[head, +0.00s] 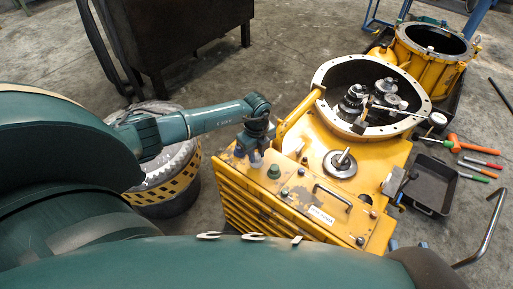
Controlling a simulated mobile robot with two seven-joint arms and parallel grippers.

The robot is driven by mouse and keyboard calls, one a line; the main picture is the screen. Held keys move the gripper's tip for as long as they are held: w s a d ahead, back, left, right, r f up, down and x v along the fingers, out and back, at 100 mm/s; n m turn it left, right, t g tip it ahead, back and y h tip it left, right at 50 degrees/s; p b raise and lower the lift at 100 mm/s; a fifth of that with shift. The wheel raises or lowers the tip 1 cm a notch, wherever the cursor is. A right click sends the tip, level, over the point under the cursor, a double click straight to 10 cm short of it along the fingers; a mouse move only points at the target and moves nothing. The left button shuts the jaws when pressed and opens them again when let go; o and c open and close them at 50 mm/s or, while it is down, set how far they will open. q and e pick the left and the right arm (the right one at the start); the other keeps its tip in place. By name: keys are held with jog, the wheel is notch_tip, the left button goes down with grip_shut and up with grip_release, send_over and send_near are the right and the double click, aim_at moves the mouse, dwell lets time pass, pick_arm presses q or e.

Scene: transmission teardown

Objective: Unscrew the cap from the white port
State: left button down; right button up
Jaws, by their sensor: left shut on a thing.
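The yellow transmission housing (385,172) stands at the centre right, with a flat top panel carrying several small fittings. My left gripper (254,158) points down at the back left corner of this panel. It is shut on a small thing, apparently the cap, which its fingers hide. The white port cannot be made out under the gripper. A green cap-like fitting (274,171) stands just to the right of the gripper, apart from it. My right gripper does not show.
The open round bell of the housing holds dark gears (356,97). A shaft with a disc (341,162) and a bar handle (333,197) stand up from the housing. A black tray (430,184) and several tools lie on the floor at right. A striped drum (176,190) stands at left.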

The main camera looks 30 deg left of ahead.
pick_arm(q)
jog(key=shift+n, duration=0.4)
jog(key=n+p, duration=0.2)
jog(key=n, duration=0.1)
jog(key=shift+r+p, duration=0.3)
jog(key=shift+n+p, duration=0.3)
jog(key=shift+n, duration=0.3)
jog(key=shift+f+n, duration=0.2)
jog(key=shift+n, duration=0.2)
jog(key=shift+f, duration=0.1)
